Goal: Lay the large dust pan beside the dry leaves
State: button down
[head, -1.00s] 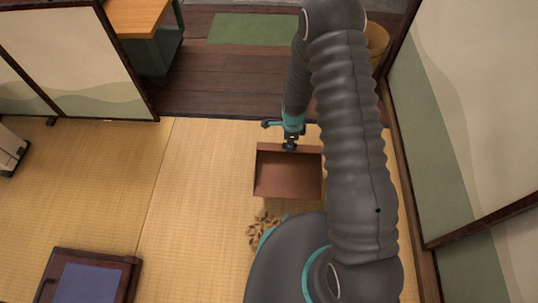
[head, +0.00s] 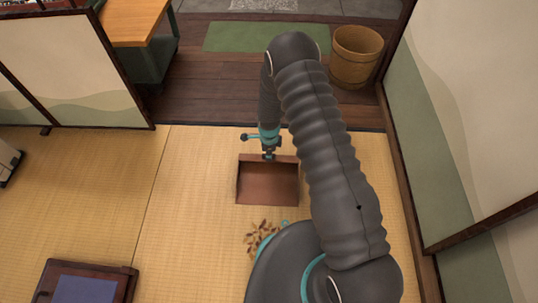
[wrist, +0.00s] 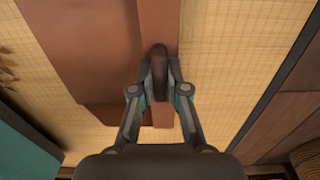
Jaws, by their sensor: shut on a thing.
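The large dust pan (head: 267,184) is a brown, square, shallow pan in the head view. It is low over or on the tatami, just beyond the dry leaves; I cannot tell whether it touches the mat. The dry leaves (head: 262,236) are a small brown scatter, partly hidden by my arm. My gripper (head: 269,154) is at the pan's far edge. In the wrist view my gripper (wrist: 160,75) is shut on the dark handle of the dust pan (wrist: 85,45). A few leaves (wrist: 8,72) show at the left edge there.
A wooden bucket (head: 355,56) stands on the dark plank floor at the back right. A low table with a blue top (head: 88,289) is at the front left. Folding screens stand left (head: 75,70) and right (head: 470,110). Tatami left of the pan is clear.

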jog(key=c, duration=1.2)
grip_release()
jog(key=shift+r, duration=0.1)
notch_tip(320, 180, up, 12)
jog(key=shift+p, duration=0.55)
